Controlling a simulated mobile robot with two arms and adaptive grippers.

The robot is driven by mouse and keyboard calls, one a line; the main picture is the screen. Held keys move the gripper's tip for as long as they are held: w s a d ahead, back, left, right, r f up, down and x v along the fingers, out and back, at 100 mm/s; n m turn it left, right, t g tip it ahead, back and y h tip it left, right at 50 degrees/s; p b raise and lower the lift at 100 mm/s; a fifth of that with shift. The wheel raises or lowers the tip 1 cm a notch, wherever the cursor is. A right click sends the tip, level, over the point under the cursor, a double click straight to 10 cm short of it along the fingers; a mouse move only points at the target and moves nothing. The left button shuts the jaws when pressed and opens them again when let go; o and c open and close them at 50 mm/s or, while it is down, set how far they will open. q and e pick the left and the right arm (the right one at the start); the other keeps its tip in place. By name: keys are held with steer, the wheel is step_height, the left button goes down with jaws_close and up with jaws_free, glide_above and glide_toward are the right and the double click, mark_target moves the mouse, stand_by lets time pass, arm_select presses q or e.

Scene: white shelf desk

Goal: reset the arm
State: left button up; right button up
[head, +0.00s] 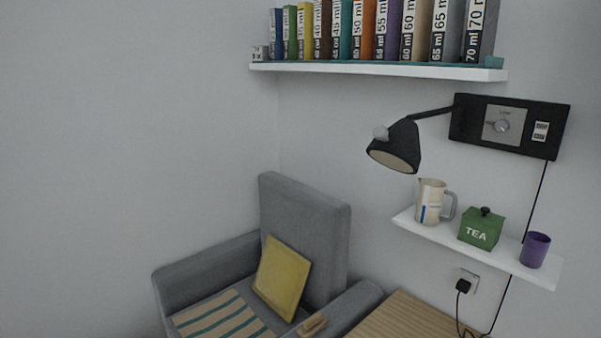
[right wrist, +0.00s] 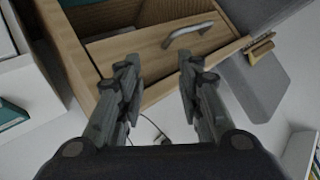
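My right gripper (right wrist: 158,85) shows in the right wrist view, with its two fingers apart and nothing between them. Behind the fingers is a wooden drawer front (right wrist: 150,55) with a metal handle (right wrist: 188,33). The handle lies beyond the fingertips, up and to the right, and the gripper is not closed on it. No arm or gripper of mine shows in the head view. My left gripper is in neither view.
A grey armchair (head: 305,232) with a yellow cushion (head: 282,278) stands beside a wooden tabletop (head: 405,318). A white shelf (head: 480,250) holds a jug (head: 430,202), a green tea box (head: 481,229) and a purple cup (head: 535,249). A black lamp (head: 398,147) juts from the wall. Several books line the upper shelf (head: 370,69).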

steer(key=s+a+f+n+g, duration=0.2)
steer(key=s+f, duration=0.4)
steer(key=s, duration=0.5)
steer(key=s+a+f+n+g, duration=0.3)
steer(key=s+f, duration=0.4)
steer(key=s, duration=0.5)
steer(key=s+a+f+n+g, duration=0.2)
steer(key=s+f+n+g, duration=0.2)
steer(key=s, duration=0.8)
step_height(320, 180, down, 2)
steer(key=shift+s+a+f+g, duration=0.15)
steer(key=shift+a+f+g, duration=0.05)
steer(key=shift+g, duration=0.8)
